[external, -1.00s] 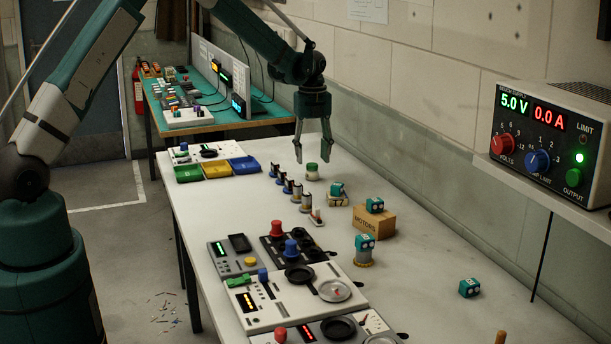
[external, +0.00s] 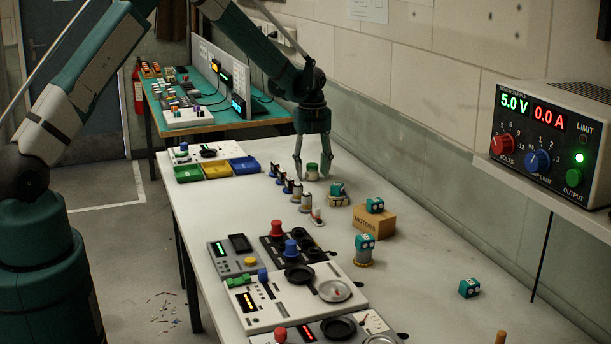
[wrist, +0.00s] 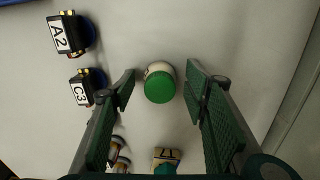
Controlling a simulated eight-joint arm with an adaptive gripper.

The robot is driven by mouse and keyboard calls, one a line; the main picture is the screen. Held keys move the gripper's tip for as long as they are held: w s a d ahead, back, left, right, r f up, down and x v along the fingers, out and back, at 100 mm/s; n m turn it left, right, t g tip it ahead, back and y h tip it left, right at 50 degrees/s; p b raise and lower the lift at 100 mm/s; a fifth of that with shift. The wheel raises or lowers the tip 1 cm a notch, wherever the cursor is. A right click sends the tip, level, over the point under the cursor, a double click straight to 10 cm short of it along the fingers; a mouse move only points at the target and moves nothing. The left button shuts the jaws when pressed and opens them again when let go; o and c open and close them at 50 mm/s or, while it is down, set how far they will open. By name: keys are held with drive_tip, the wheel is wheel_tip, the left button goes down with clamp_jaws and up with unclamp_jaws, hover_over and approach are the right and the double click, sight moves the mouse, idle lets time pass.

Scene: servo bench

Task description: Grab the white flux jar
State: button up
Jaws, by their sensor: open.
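The white flux jar (external: 312,174) has a green lid and stands upright on the white bench, at the far end of a row of small items. In the wrist view the jar (wrist: 160,82) shows its green lid and a rim of white body, between and a little beyond my fingertips. My gripper (external: 312,172) points down with its open fingers on either side of the jar. In the wrist view the fingers of my gripper (wrist: 160,80) stand wide apart, with clear gaps to the jar on both sides. I cannot tell if the tips reach the bench.
Small servos labelled A2 (wrist: 70,35) and C3 (wrist: 87,87) stand left of the jar in the wrist view. A teal servo (external: 337,190) and a cardboard box (external: 374,221) stand nearer the camera. Blue and yellow bins (external: 216,171) lie left. The wall runs along the right.

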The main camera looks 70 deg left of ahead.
sight(312, 164)
idle(0.3)
drive_tip(key=c, duration=1.1)
drive_tip(key=shift+o, duration=0.2)
drive_tip(key=shift+r, duration=0.15)
drive_tip(key=shift+r, duration=4.9)
